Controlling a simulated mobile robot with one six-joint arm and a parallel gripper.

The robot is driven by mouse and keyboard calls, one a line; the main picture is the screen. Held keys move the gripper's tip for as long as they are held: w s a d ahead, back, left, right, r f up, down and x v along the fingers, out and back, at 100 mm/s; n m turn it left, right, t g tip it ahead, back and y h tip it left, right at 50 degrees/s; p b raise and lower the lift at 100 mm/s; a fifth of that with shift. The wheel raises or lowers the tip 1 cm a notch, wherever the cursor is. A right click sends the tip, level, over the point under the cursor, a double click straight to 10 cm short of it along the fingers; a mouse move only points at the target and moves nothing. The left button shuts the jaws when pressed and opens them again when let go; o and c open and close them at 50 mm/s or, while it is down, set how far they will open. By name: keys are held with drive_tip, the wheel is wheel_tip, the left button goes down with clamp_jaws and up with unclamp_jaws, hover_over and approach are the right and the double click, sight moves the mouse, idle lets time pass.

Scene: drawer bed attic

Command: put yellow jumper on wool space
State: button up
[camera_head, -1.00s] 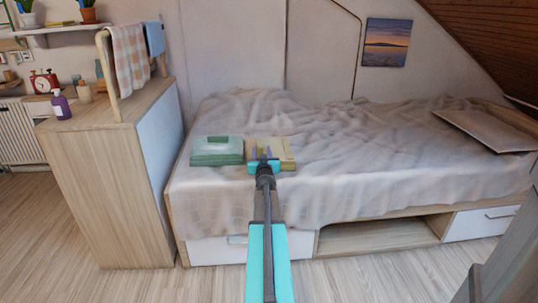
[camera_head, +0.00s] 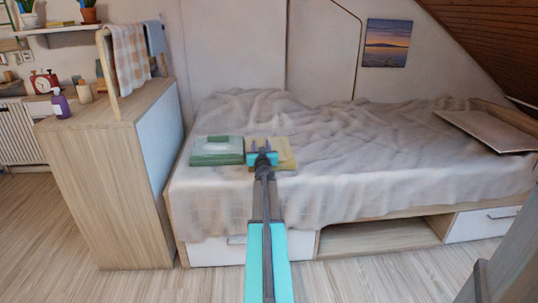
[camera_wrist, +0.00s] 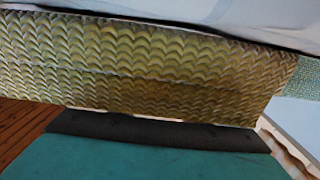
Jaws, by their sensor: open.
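The yellow jumper (camera_head: 285,152) lies folded flat on the bed, right of a green folded garment. My gripper (camera_head: 261,147) is open in front of or over the jumper and hides part of it. In the wrist view the jumper's yellow knit (camera_wrist: 150,70) fills most of the picture, very close to the gripper, whose teal and dark part shows along the bottom. I cannot tell whether the jaws touch it. No place is clearly marked as the wool space.
The green folded garment (camera_head: 216,151) lies close on the left. The rumpled bedspread (camera_head: 370,150) is free to the right, up to a flat board (camera_head: 490,130). Below are an open bed compartment (camera_head: 375,237) and drawers. A wooden cabinet (camera_head: 110,180) stands left.

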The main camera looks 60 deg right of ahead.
idle(0.3)
clamp_jaws()
idle(1.3)
